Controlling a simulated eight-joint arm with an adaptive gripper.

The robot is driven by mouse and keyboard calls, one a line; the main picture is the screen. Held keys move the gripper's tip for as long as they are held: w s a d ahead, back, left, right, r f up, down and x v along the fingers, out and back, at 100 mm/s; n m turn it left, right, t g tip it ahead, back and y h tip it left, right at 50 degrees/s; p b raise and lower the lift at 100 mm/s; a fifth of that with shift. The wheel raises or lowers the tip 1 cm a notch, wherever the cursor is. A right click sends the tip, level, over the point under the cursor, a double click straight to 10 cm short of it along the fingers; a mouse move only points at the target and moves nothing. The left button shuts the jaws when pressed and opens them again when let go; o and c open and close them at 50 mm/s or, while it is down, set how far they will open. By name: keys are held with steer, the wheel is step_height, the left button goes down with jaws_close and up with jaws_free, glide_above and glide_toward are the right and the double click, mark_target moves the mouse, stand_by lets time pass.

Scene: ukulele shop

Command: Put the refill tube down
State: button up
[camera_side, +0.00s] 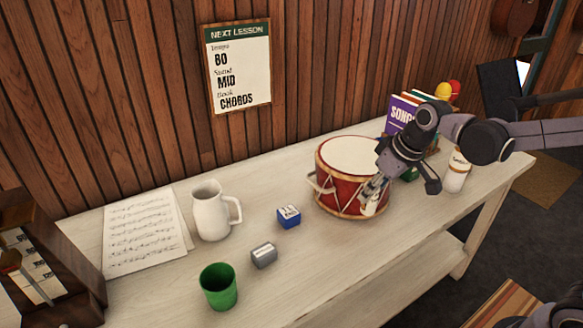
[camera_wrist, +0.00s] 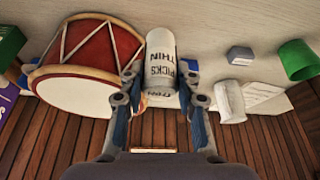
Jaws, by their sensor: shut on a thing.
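The refill tube is a white cylinder with black "PICKS THIN" lettering, seen in the wrist view (camera_wrist: 161,52) between my fingers. In the side view the tube (camera_side: 370,208) is small and partly covered by my fingers, in front of the red drum. My gripper (camera_side: 376,190) points down and is shut on the tube; in the wrist view its two fingers (camera_wrist: 160,88) flank it. I cannot tell whether the tube's bottom touches the table (camera_side: 335,262).
The red drum (camera_side: 338,187) stands right beside the tube. A white bottle (camera_side: 456,171) and books (camera_side: 402,112) stand right of it. A blue box (camera_side: 289,217), grey box (camera_side: 264,256), green cup (camera_side: 219,287) and white jug (camera_side: 209,212) stand left. The front table middle is clear.

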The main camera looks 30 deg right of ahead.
steer(key=shift+w+a+f, duration=0.2)
steer(key=shift+a+f, duration=1.35)
steer(key=shift+f, duration=0.4)
steer(key=shift+w+a+f, duration=0.2)
steer(key=shift+a+f, duration=1.4)
steer(key=shift+f, duration=0.35)
steer(key=shift+w+a+f, duration=0.2)
steer(key=shift+a+f, duration=1.35)
steer(key=shift+f, duration=0.4)
steer(key=o, duration=1.1)
steer(key=shift+f, duration=0.15)
steer(key=a+v, duration=0.1)
steer(key=v, duration=1.1)
steer(key=s+d+r+t, duration=0.1)
steer(key=s+d, duration=0.1)
steer(key=d, duration=0.1)
steer(key=s+d+r+m+t, duration=0.1)
steer(key=s+d, duration=0.2)
steer(key=s+d+r+m, duration=0.1)
steer(key=s+d, duration=0.2)
steer(key=d, duration=0.1)
steer(key=shift+d+t+h, duration=0.1)
steer(key=shift+t+h, duration=0.3)
